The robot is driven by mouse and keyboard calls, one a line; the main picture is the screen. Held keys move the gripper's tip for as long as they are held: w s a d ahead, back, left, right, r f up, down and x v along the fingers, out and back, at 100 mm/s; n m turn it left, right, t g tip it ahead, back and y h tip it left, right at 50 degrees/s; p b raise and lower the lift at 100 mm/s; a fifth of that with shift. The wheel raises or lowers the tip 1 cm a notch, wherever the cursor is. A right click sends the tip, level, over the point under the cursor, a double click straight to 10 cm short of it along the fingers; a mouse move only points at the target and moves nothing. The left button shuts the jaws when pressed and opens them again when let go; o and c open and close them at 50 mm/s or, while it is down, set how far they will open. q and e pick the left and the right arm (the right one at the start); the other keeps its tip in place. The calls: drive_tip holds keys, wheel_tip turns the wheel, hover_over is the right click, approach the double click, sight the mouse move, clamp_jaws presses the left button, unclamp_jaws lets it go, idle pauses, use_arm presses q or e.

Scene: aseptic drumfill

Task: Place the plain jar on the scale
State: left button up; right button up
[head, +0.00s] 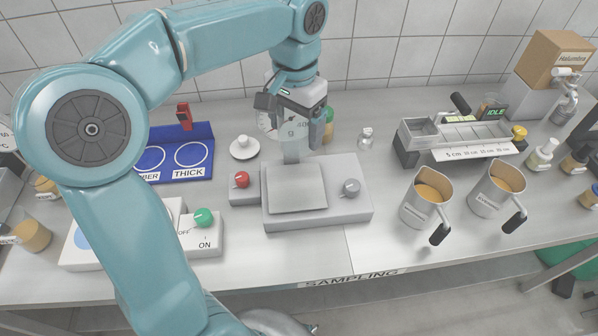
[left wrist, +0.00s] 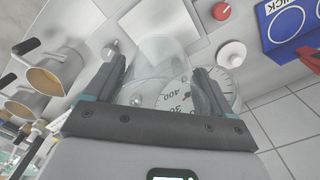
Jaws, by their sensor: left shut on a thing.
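My left gripper (head: 289,98) is shut on a clear, empty-looking jar (left wrist: 160,55), which shows between its fingers in the left wrist view (left wrist: 156,88). The jar is hard to make out in the head view. The scale's round white dial (left wrist: 181,95), with numbers and a "g", stands behind the jar; the gripper hides part of it in the head view. A square metal plate (head: 297,197) on a grey base lies in front of and below the gripper. I cannot tell whether plate and dial are one unit. My right gripper is not in view.
A red knob (head: 241,180) and grey knob (head: 351,187) flank the plate. A white lid (head: 243,147) and blue tray (head: 178,158) are left. A green-topped amber jar (head: 328,127) stands close right of the gripper. Two metal jugs (head: 424,196) stand farther right.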

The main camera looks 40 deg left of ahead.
use_arm(q)
drive_tip(key=f, duration=0.8)
drive_tip(key=s+f, duration=0.1)
drive_tip(key=f, duration=0.3)
drive_tip(key=shift+b, duration=0.4)
drive_tip(key=shift+w+f, duration=0.15)
drive_tip(key=shift+f, duration=0.15)
drive_tip(key=shift+w+f, duration=0.1)
drive_tip(key=shift+w, duration=0.1)
drive_tip(key=shift+s+f, duration=0.1)
drive_tip(key=shift+s, duration=0.1)
drive_tip(key=o, duration=0.7)
drive_tip(key=shift+o, duration=1.2)
drive_tip(key=shift+w+f, duration=0.1)
drive_tip(key=shift+w, duration=0.05)
drive_tip(key=shift+r, duration=0.4)
wheel_tip(320, 180, up, 12)
drive_tip(key=shift+f+p, duration=0.1)
drive_tip(key=shift+p, duration=0.45)
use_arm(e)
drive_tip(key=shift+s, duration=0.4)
